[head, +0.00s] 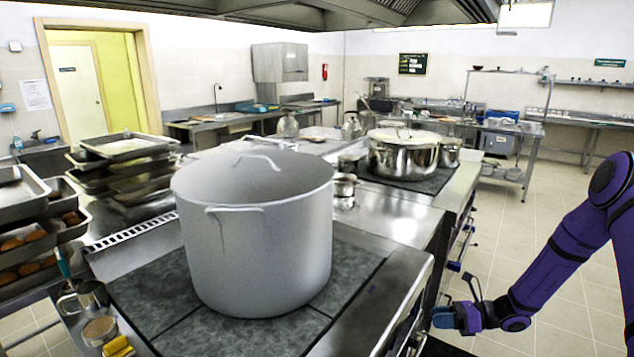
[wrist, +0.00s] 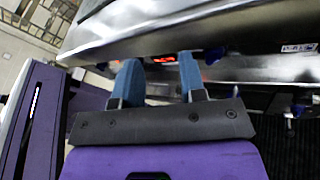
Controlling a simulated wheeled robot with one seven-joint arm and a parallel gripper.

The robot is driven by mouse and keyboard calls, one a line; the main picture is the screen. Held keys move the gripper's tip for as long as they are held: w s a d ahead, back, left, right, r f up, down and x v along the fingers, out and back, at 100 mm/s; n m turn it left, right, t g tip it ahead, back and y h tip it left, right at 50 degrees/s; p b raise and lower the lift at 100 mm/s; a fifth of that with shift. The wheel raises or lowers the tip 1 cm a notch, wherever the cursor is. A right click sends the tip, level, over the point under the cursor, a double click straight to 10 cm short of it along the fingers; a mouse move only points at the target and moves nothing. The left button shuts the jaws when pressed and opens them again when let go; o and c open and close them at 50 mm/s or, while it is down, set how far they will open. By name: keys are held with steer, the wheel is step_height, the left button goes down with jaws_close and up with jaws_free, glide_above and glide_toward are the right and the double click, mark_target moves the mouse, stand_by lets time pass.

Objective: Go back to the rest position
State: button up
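My gripper (head: 457,318) is low at the right in the head view, beside the front side of the stove counter and below its top. In the wrist view its two blue fingers (wrist: 161,80) stand apart with nothing between them. The steel front of the counter (wrist: 240,70) is just beyond the fingertips; I cannot tell whether they touch it. My purple arm reaches in from the right edge of the head view.
A large grey stockpot (head: 255,240) stands on the near dark cooktop (head: 155,300). A shiny lidded pot (head: 403,155) stands on the far cooktop. Stacked trays (head: 125,160) are at the left. The tiled floor (head: 560,270) at the right is open.

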steer(key=s+a+r+n+g+h, duration=0.1)
steer(key=s+r+n+h, duration=0.3)
steer(key=r, duration=0.6)
steer(key=s+a+r+n+g+h, duration=0.2)
steer(key=s+r+n, duration=0.3)
steer(key=r, duration=0.5)
steer(key=s+a+r+n+g+h, duration=0.1)
steer(key=s+r+n+h, duration=0.2)
steer(key=r+n, duration=0.5)
steer(key=s+r+n+t+h, duration=0.3)
steer(key=s+r, duration=0.4)
steer(key=s, duration=0.3)
steer(key=s+d+r+n+t+h, duration=0.1)
steer(key=s+r+n+t+h, duration=0.2)
steer(key=s+r+n, duration=0.2)
steer(key=shift+s+d+r, duration=0.3)
steer(key=shift+s+r, duration=1.25)
steer(key=shift+s, duration=0.85)
